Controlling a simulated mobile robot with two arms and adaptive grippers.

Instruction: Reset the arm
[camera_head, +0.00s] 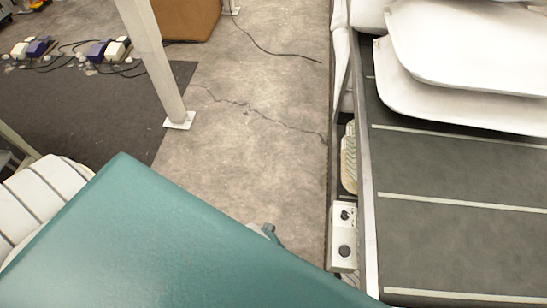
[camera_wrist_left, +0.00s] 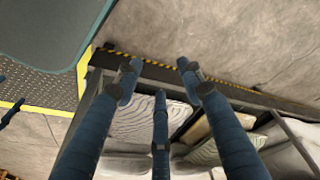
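My left gripper (camera_wrist_left: 158,68) shows in the left wrist view with its three blue fingers spread apart. Nothing is between the fingers; they are open and empty, with striped whitish bags (camera_wrist_left: 148,120) visible beyond them. In the head view a small blue-green piece (camera_head: 271,234) sticks out past the edge of a large teal panel (camera_head: 160,240); it may be a fingertip, but I cannot tell whose. The panel fills the lower left and hides what is beneath it. My right gripper is in neither view.
A dark conveyor (camera_head: 450,170) with pale crossbars runs along the right, with white pillows (camera_head: 460,45) at its far end. A control box (camera_head: 344,238) sits on its side. A white post (camera_head: 160,65) stands left. Grey floor (camera_head: 250,110) between is clear except for cables.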

